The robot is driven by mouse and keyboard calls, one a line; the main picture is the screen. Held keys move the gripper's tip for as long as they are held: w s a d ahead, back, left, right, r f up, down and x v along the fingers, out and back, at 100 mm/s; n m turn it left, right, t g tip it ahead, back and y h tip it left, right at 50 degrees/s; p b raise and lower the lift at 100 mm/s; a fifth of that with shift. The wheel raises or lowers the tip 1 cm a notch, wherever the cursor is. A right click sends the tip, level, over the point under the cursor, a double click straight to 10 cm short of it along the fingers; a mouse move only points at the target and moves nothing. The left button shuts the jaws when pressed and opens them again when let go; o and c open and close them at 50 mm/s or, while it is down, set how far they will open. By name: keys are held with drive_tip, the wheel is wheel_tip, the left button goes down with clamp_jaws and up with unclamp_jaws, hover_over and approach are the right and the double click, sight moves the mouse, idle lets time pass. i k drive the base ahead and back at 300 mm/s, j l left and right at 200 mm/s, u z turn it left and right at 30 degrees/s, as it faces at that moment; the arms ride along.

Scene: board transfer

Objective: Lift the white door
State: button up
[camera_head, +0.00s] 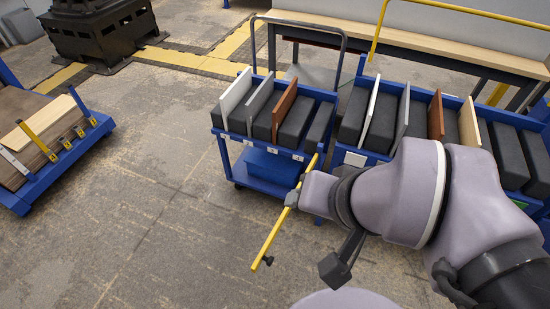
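A white door panel (236,94) stands upright, leaning slightly, in the leftmost slot of the small blue cart (232,132). A second thin white panel (371,108) stands in the longer blue rack (350,153) to the right. Which of the two is the task's door I cannot tell. My gripper (287,212) is at the end of my arm, in front of the small cart and to the right of its white panel. It carries a long yellow bar with a dark pad near its lower end. No panel shows at it, and its opening is not visible.
A grey panel (259,99) and a brown panel (284,108) stand between dark blocks in the small cart. The rack holds several more panels and blocks. A low blue trolley (45,178) with boards is at left. The floor (150,180) between is clear.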

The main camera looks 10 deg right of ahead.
sight(233, 95)
drive_tip(key=i+j, duration=0.1)
drive_tip(key=j, duration=0.25)
drive_tip(key=i+j, duration=0.15)
drive_tip(key=j, duration=0.15)
drive_tip(key=i+j, duration=0.1)
drive_tip(key=j, duration=0.25)
drive_tip(key=i+j, duration=0.3)
drive_tip(key=i, duration=0.2)
drive_tip(key=i+j+u, duration=0.1)
drive_tip(key=i+j, duration=0.2)
drive_tip(key=i, duration=0.2)
drive_tip(key=i+l, duration=0.25)
drive_tip(key=i, duration=0.25)
drive_tip(key=i+l, duration=0.3)
drive_tip(key=i, duration=0.2)
